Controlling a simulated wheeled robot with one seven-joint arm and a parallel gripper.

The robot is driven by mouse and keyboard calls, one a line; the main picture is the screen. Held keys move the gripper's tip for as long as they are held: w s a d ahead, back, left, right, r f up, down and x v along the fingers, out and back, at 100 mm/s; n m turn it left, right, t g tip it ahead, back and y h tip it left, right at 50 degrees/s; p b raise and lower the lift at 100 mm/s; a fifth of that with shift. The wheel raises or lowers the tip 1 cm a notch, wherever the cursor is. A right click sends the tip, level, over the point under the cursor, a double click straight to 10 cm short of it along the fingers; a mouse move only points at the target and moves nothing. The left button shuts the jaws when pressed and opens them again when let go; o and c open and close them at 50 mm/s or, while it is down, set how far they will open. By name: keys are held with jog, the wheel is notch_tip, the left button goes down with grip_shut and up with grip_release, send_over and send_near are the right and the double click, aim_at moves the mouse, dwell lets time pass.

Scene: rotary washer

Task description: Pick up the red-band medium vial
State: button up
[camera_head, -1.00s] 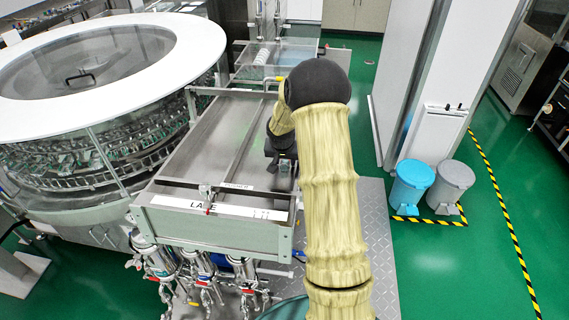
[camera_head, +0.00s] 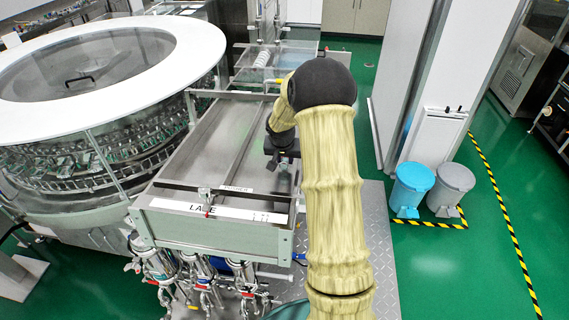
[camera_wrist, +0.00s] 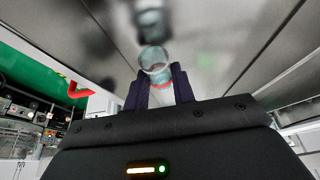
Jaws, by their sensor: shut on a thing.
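The red-band vial (camera_wrist: 154,64) is a small clear glass piece with a red band, between my fingers in the wrist view. My gripper (camera_wrist: 160,84) is shut on it, with one dark finger on each side of the vial. A blurred reflection shows on the metal surface beyond it. In the head view my gripper (camera_head: 282,163) is over the right part of the steel tray table (camera_head: 205,140). The vial cannot be made out there. I cannot tell from these views how far the vial is above the surface.
A large round washer (camera_head: 95,70) with a white ring lid stands left of the tray. A raised bar (camera_head: 210,187) crosses the tray's front, and a divider runs along its length. A clear box (camera_head: 275,62) stands at the back. Blue (camera_head: 411,187) and grey (camera_head: 450,185) bins stand on the floor at right.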

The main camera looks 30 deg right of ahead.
aim_at(285, 159)
notch_tip(285, 159, up, 8)
jog(key=shift+r+b, duration=0.15)
jog(key=shift+b, duration=0.85)
